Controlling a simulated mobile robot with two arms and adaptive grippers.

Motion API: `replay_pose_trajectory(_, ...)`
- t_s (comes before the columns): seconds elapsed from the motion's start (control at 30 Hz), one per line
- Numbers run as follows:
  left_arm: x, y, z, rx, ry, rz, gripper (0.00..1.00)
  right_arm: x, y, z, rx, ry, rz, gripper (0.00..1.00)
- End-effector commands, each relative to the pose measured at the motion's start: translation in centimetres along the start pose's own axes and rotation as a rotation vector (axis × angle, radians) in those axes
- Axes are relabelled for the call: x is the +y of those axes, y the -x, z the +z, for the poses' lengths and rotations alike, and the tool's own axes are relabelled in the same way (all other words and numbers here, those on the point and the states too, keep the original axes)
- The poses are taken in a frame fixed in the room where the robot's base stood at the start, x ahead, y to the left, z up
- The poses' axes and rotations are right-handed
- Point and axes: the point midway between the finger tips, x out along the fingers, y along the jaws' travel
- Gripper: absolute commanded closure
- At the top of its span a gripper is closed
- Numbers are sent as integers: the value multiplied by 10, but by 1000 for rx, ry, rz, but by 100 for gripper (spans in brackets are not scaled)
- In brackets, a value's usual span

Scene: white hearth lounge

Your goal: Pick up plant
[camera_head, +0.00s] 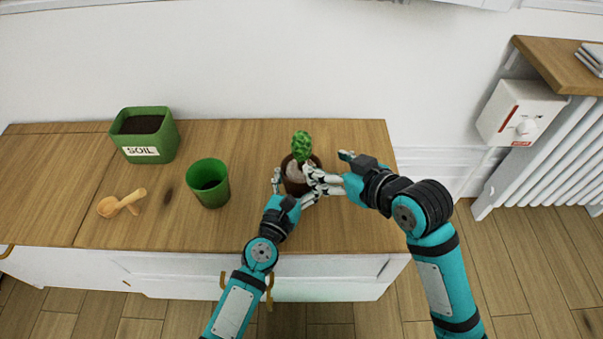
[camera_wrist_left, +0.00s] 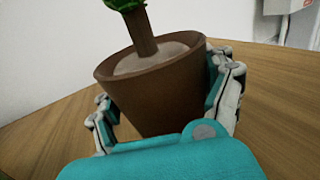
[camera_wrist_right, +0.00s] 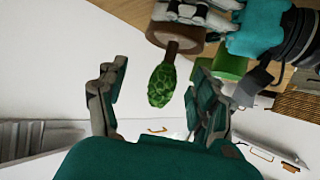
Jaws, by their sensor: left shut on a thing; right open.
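The plant (camera_head: 302,146) is a green, cactus-like top on a brown stem in a brown pot (camera_head: 293,188) on the wooden counter. In the left wrist view the pot (camera_wrist_left: 160,90) fills the middle. My left gripper (camera_head: 292,193) is shut on the pot, with fingers on both its sides. My right gripper (camera_head: 328,170) is open, just right of the plant. In the right wrist view the plant's green top (camera_wrist_right: 162,85) shows between and beyond the open fingers (camera_wrist_right: 160,100). I cannot tell whether a right finger touches it.
A green soil box (camera_head: 146,152) stands at the back left of the counter (camera_head: 245,228). A green pot (camera_head: 209,184) stands left of the plant, and a wooden scoop (camera_head: 122,204) lies further left. A radiator (camera_head: 545,170) stands at the right. The counter's front right is clear.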

Motion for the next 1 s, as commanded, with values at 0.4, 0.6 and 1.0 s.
replay_pose_trajectory(0.4, 0, 0, -1, 1, 0, 1, 52, -24, 18, 23, 361, 27, 234, 33)
replay_pose_trajectory(0.6, 0, 0, -1, 1, 0, 1, 52, -36, 30, 23, 447, 61, 267, 33)
replay_pose_trajectory(1.0, 0, 0, 0, 1, 0, 1, 52, -25, -16, -5, 466, 68, 272, 33)
